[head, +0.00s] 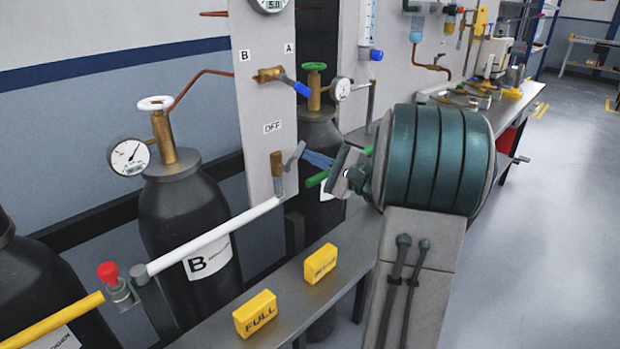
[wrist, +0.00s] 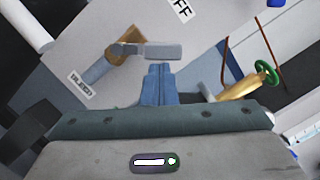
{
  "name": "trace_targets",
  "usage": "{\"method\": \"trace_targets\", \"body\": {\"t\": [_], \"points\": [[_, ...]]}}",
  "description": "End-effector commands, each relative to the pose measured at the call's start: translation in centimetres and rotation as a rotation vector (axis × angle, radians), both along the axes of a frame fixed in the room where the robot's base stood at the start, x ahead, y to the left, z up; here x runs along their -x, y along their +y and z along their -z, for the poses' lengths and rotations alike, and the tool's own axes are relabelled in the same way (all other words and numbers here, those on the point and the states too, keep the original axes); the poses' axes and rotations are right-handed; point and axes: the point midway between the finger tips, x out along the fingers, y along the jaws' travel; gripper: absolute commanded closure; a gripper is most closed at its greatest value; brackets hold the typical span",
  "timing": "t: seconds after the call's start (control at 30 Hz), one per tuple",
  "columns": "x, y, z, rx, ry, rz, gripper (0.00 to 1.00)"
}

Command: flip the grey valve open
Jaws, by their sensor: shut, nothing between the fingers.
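The grey valve is a brass body (head: 277,165) with a grey lever (head: 294,153), low on the pale panel below an "OFF" label. The lever slants up to the right in the head view. The wrist view shows the brass body (wrist: 125,52) and the grey lever (wrist: 163,51) sticking out toward the right. My gripper (head: 308,155) is at the right of the lever, with its blue fingers shut and empty. In the wrist view the fingertips (wrist: 157,67) are just below the lever's flat side. I cannot tell whether they touch it.
Black cylinders stand behind, one with a white knob (head: 155,104), another with a green knob (head: 314,67). Yellow blocks (head: 256,314) lie on the bench ledge. A white pipe (head: 215,235) runs at the front.

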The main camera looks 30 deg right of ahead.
Motion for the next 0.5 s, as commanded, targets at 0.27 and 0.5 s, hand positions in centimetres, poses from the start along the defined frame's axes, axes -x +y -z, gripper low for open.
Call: {"method": "trace_targets", "body": {"t": [0.27, 0.5], "points": [[0.1, 1.1, -0.7, 0.247, -0.084, -0.007, 1.00], [0.3, 1.8, -1.5, 0.420, -0.138, -0.008, 1.00]]}}
